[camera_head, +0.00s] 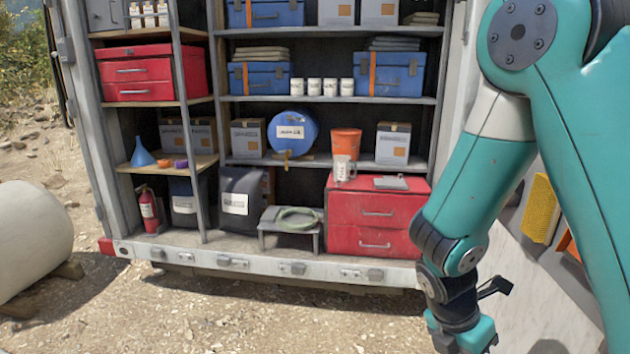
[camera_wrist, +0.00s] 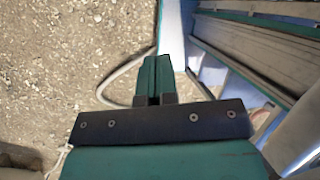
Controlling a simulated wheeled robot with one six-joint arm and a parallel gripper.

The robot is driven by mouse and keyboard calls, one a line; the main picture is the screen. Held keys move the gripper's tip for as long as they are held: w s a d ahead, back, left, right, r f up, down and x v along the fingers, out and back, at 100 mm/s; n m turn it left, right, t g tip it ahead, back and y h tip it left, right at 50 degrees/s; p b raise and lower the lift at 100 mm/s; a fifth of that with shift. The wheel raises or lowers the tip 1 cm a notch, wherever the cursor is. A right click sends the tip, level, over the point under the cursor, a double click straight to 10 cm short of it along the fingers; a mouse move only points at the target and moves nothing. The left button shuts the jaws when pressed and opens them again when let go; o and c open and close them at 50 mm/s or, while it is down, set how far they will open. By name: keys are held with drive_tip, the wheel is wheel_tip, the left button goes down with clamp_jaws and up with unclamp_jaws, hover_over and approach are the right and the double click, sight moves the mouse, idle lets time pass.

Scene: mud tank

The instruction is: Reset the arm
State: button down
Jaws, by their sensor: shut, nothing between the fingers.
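My teal arm comes down the right side of the head view, its lower end at the bottom edge; the fingers do not show there. In the wrist view my gripper (camera_wrist: 154,80) has its two teal fingers together, with nothing held. The fingers are over gravel ground, and a pale hose or cable (camera_wrist: 115,90) curves on the ground just left of them.
An open container with shelves (camera_head: 330,99) fills the middle, holding blue boxes, a blue drum (camera_head: 293,133), an orange bucket (camera_head: 346,142) and a red drawer chest (camera_head: 375,215). A white cylindrical tank (camera_head: 30,240) lies at left. The gravel in front (camera_head: 230,315) is clear.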

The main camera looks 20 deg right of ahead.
drive_tip(key=s+a+r+m+t+y, duration=0.1)
drive_tip(key=s+a+r+m+y, duration=0.3)
drive_tip(key=a+r+m, duration=0.3)
drive_tip(key=s+a+r+m+y, duration=0.4)
drive_tip(key=a+r+m, duration=0.3)
drive_tip(key=a+r, duration=0.4)
drive_tip(key=shift+s+a+r+t, duration=0.15)
drive_tip(key=shift+a+r+t, duration=0.2)
drive_tip(key=shift+a, duration=0.55)
drive_tip(key=shift+w, duration=0.2)
